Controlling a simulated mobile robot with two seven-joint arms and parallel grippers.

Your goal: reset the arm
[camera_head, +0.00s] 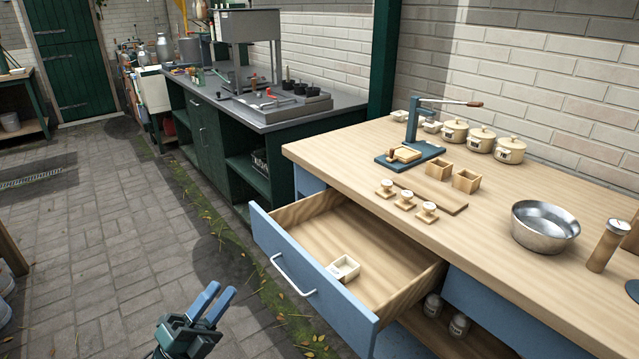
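My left gripper (221,291) is at the bottom of the head view, over the paved floor and in front of the open drawer. Its two blue fingers point up and away, with a gap between them and nothing held. It is apart from the drawer front (303,281). My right gripper is not in view.
The blue drawer is pulled out, with a small white box (344,268) inside. The wooden worktop (480,243) holds a blue lever press (412,140), several lidded pots, stamps, small wooden boxes and a metal bowl (545,227). Paved floor (100,235) is clear at left.

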